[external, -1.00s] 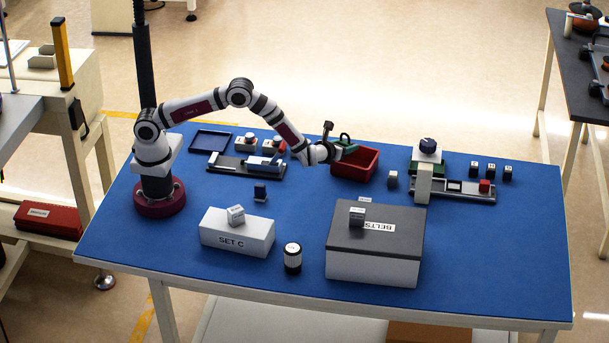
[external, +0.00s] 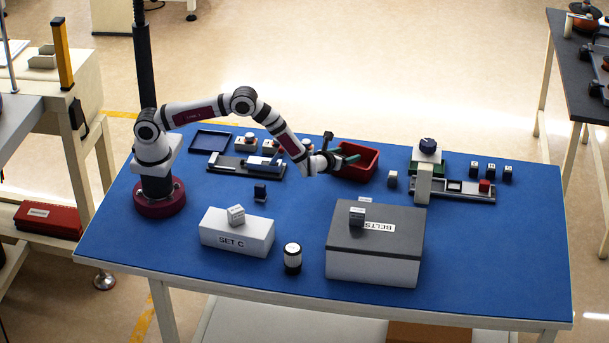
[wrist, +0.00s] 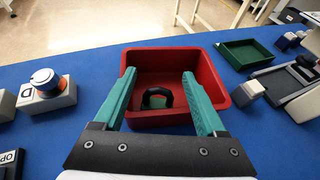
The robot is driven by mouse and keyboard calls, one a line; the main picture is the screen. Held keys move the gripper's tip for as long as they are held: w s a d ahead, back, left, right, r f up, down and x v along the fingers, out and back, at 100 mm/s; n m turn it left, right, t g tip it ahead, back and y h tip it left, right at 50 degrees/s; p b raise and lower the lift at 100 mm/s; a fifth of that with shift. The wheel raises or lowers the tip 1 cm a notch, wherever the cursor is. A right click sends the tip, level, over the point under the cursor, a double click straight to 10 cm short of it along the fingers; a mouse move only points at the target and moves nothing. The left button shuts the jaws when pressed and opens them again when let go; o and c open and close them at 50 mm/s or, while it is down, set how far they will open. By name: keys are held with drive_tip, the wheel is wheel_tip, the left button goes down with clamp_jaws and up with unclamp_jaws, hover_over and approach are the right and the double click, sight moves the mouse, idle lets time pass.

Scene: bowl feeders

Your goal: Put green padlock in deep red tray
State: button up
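The deep red tray (external: 371,166) stands on the blue table beyond my gripper. It fills the middle of the wrist view (wrist: 172,57). The green padlock (wrist: 157,102) shows in the wrist view inside the tray, with a dark shackle ring around its green body. It appears to lie on the tray floor. My gripper (wrist: 159,73) has teal fingers spread wide, with a gap on both sides of the padlock. In the external view my gripper (external: 352,158) is tilted over the tray's left side. The padlock cannot be made out there.
A green tray (wrist: 248,54) and a small pale block (wrist: 247,93) are right of the red tray. A button box marked D (wrist: 47,92) is to the left. A large grey-lidded box (external: 375,255) and a white SET C box (external: 237,233) stand nearer the front.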

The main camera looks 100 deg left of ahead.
drive_tip(key=shift+o, duration=0.3)
drive_tip(key=shift+r, duration=0.4)
drive_tip(key=v, duration=1.2)
drive_tip(key=s+r+n+g+h, duration=0.25)
drive_tip(key=s+r+n, duration=0.3)
drive_tip(key=s, duration=0.35)
drive_tip(key=s+r+n+g+h, duration=0.1)
drive_tip(key=s+r+n+g, duration=0.25)
drive_tip(key=s+r, duration=0.45)
drive_tip(key=s+d+n+h, duration=0.3)
drive_tip(key=s+d+n, duration=0.1)
drive_tip(key=s, duration=0.6)
drive_tip(key=s+d+f+n+h, duration=0.1)
drive_tip(key=s+d+n+h, duration=0.3)
drive_tip(key=s+d, duration=0.3)
drive_tip(key=s, duration=0.3)
drive_tip(key=shift+d+f+t, duration=0.25)
drive_tip(key=shift+f+t, duration=0.05)
